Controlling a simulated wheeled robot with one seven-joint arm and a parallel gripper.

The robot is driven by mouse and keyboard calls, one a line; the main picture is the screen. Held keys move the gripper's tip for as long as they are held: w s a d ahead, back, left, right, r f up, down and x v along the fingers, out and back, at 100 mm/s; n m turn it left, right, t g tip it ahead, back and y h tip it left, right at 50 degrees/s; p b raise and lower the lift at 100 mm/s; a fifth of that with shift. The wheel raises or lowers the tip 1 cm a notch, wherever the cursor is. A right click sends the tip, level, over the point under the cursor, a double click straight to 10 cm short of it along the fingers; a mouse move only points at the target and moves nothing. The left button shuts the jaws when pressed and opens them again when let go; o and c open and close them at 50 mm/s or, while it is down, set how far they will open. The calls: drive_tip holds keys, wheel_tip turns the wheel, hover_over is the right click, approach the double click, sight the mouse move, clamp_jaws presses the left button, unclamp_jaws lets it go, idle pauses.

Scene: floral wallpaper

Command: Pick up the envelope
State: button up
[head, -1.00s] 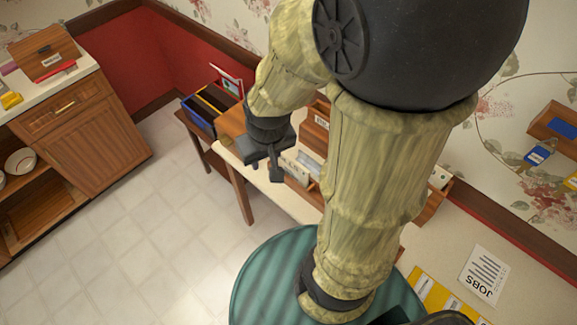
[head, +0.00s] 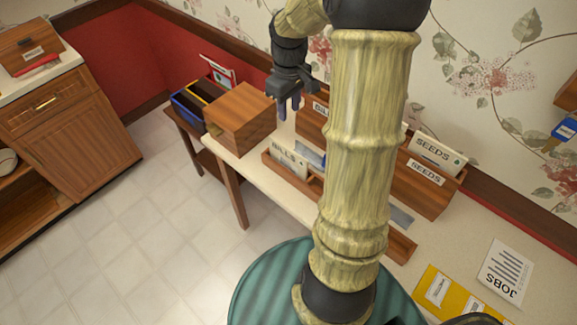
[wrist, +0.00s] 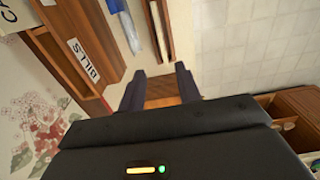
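Several white envelope-like papers stand in wooden holders on the table, and I cannot tell which one is the envelope. One, marked BILLS (head: 288,159), is in the front tray beside a blue-grey piece (head: 309,154). Others, marked SEEDS (head: 437,150), stand in a box at the right. My gripper (head: 289,108) points down, empty, above the table near the wooden box. In the wrist view my gripper (wrist: 160,88) shows its two fingers apart, with brown wood below and between them. My arm hides part of the middle of the table.
A wooden box (head: 240,118) sits at the table's left end. A holder labelled BILLS (wrist: 84,62) and a blue item (wrist: 124,20) show in the wrist view. A JOBS sheet (head: 505,270) and a yellow folder (head: 447,290) lie at right. Floor at left is clear.

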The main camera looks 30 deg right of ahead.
sight(288, 148)
idle(0.3)
wheel_tip(288, 148, down, 12)
drive_tip(key=shift+f+p, duration=0.1)
drive_tip(key=shift+p, duration=0.25)
idle(0.3)
wheel_tip(288, 148, down, 5)
drive_tip(key=shift+w+a+f+p, duration=0.1)
drive_tip(key=shift+p, duration=0.35)
drive_tip(key=shift+c, duration=0.2)
clamp_jaws()
